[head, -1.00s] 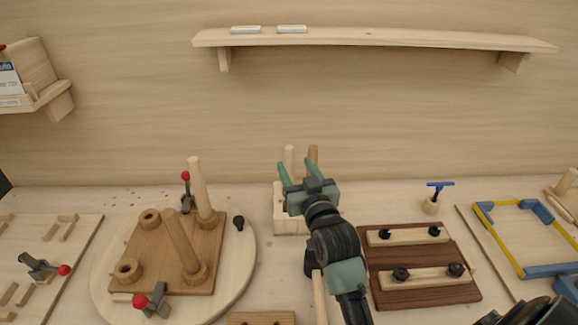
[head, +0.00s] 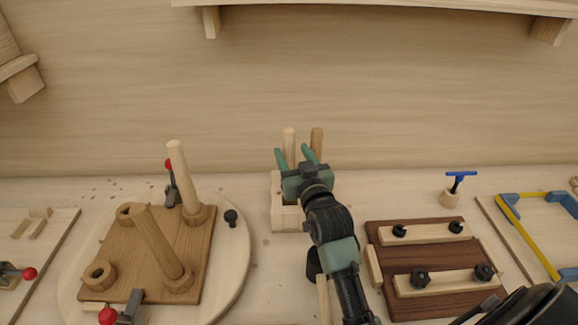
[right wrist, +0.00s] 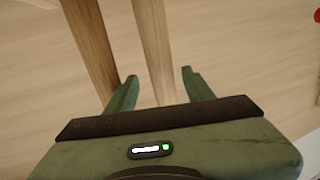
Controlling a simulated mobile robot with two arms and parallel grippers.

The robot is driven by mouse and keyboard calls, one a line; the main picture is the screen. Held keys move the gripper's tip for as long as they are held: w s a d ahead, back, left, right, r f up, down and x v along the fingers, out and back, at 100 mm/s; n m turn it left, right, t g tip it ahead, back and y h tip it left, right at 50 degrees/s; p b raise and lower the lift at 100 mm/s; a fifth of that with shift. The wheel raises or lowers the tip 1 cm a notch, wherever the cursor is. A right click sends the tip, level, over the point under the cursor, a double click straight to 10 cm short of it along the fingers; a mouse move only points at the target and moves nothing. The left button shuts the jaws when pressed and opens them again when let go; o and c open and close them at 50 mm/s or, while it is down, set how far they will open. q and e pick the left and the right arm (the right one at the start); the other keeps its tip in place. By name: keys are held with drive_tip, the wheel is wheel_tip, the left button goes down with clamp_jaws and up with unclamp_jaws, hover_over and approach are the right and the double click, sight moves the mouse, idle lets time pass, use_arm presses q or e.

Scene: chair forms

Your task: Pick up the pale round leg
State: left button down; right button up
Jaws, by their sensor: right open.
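The pale round leg (head: 289,142) stands upright in a light wooden holder (head: 278,216) at the back middle of the bench. It also shows in the right wrist view (right wrist: 153,40), between the fingertips. A browner round leg (head: 317,142) stands to its right in the head view and shows left of it in the right wrist view (right wrist: 90,40). My right gripper (head: 293,153) is open, its fingers on either side of the pale leg, with no contact visible. The gripper hides the lower part of the legs and part of the holder. My left gripper is not in view.
Right, a dark board (head: 440,260) holds clamped strips. A blue-handled tool (head: 460,177) stands behind it. A shelf (head: 380,8) hangs above.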

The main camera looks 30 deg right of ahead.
drive_tip(key=shift+w+r, duration=0.25)
drive_tip(key=shift+w, duration=0.2)
drive_tip(key=w, duration=0.1)
drive_tip(key=w+p, duration=0.1)
drive_tip(key=w, duration=0.1)
drive_tip(key=shift+w+d+p, duration=0.3)
drive_tip(key=shift+w+d, duration=0.1)
drive_tip(key=shift+w, duration=0.4)
clamp_jaws()
drive_tip(key=shift+s, duration=0.1)
